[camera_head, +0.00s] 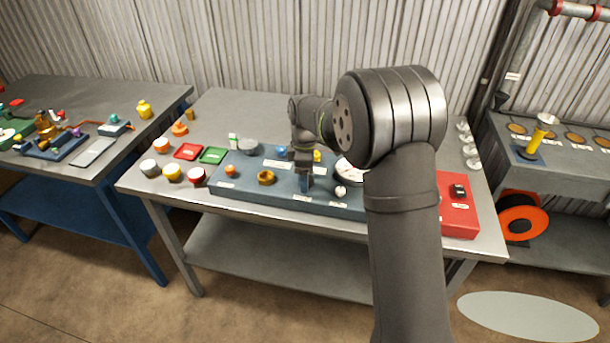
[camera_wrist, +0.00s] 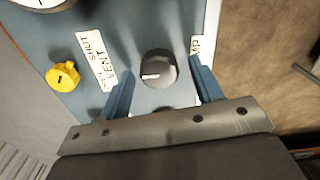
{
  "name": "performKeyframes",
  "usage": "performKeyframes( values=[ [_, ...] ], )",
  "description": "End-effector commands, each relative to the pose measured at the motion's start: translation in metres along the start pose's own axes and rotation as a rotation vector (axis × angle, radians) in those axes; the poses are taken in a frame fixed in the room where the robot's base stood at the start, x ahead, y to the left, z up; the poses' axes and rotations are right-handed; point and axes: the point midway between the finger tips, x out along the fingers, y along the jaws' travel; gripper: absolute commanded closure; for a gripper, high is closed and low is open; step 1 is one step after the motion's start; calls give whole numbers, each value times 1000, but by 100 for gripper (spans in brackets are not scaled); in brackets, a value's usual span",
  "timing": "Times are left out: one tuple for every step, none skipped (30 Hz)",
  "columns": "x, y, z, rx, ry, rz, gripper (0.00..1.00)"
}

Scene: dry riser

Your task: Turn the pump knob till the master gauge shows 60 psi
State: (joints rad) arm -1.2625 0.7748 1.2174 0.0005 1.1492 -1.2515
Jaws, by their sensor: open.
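The pump knob (camera_wrist: 158,69) is a round dark grey knob with a white pointer mark, next to a partly hidden label ending in "MP". My gripper (camera_wrist: 163,80) is open, with one blue finger on each side of the knob; I cannot tell whether either finger touches it. In the head view my gripper (camera_head: 303,183) is low over the blue panel (camera_head: 240,190), and the knob is hidden there. A white-faced gauge (camera_head: 348,172) is partly covered by my arm. Its edge shows at the top left of the wrist view (camera_wrist: 42,3); its reading is not legible.
A yellow vent knob (camera_wrist: 63,77) sits left of the pump knob, by a "VENT SHUT" label (camera_wrist: 97,60). A red box (camera_head: 457,215) stands at the bench's right end. Red and green trays (camera_head: 212,155) and several round caps lie at the left.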

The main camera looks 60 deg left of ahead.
Motion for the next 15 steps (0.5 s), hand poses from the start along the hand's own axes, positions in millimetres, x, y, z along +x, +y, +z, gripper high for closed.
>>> performKeyframes(
  values=[
    [0,0,0,0,0,0,41],
    [0,0,0,0,0,0,41],
    [0,0,0,0,0,0,41],
    [0,0,0,0,0,0,44],
    [0,0,0,0,0,0,50],
    [0,0,0,0,0,0,58],
    [0,0,0,0,0,0,64],
    [0,0,0,0,0,0,70],
    [0,0,0,0,0,0,78],
    [0,0,0,0,0,0,84],
    [0,0,0,0,0,0,85],
    [0,0,0,0,0,0,85],
    [0,0,0,1,0,0,85],
    [0,0,0,2,0,0,85],
    [0,0,0,4,0,0,85]
  ],
)
